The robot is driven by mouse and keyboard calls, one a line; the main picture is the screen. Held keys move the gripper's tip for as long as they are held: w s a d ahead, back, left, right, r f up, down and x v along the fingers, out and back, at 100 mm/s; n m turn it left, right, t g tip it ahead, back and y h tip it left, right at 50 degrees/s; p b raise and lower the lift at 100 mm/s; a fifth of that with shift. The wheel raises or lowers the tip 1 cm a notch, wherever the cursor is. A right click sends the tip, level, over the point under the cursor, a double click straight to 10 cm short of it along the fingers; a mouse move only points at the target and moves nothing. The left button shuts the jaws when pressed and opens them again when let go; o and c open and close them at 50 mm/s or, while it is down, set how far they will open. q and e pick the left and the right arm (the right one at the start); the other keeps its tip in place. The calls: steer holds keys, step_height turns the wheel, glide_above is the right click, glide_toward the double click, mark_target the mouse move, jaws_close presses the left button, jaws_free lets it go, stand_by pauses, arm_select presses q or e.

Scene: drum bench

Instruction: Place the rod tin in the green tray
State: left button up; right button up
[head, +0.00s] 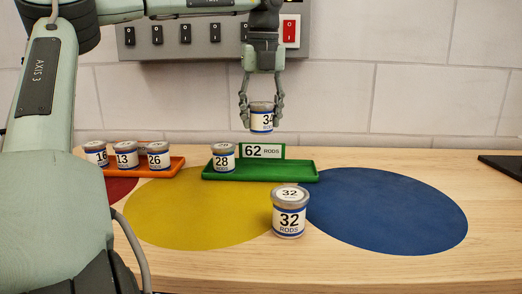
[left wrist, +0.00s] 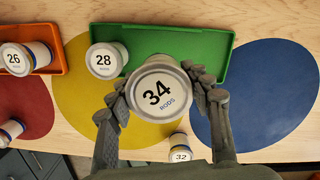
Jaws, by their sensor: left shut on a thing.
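The rod tin marked 34 (head: 262,119) is a white tin with a blue band and grey lid. My left gripper (head: 262,106) is shut on it and holds it upright in the air. It is well above the bench in the head view, over the line of the green tray (head: 290,174). In the left wrist view the 34 lid (left wrist: 160,92) overlaps the tray's near edge. A tin marked 28 (head: 223,158) stands in the tray's left end; the rest of the tray looks empty. A sign reading 62 RODS (head: 262,151) stands behind the tray. My right gripper is out of view.
A tin marked 32 (head: 289,214) stands between the yellow disc (head: 185,225) and blue disc (head: 390,215). An orange tray (head: 178,165) at left holds tins 16, 13 and 26. A switch panel (head: 210,40) is on the wall.

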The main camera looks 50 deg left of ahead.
arm_select(q)
step_height(320, 180, down, 5)
steer(key=shift+a+r, duration=0.1)
steer(key=shift+a, duration=0.05)
steer(key=shift+f, duration=0.65)
step_height(320, 180, down, 3)
steer(key=shift+f+b, duration=0.1)
steer(key=shift+b, duration=0.25)
steer(key=shift+f, duration=0.25)
steer(key=o, duration=1.3)
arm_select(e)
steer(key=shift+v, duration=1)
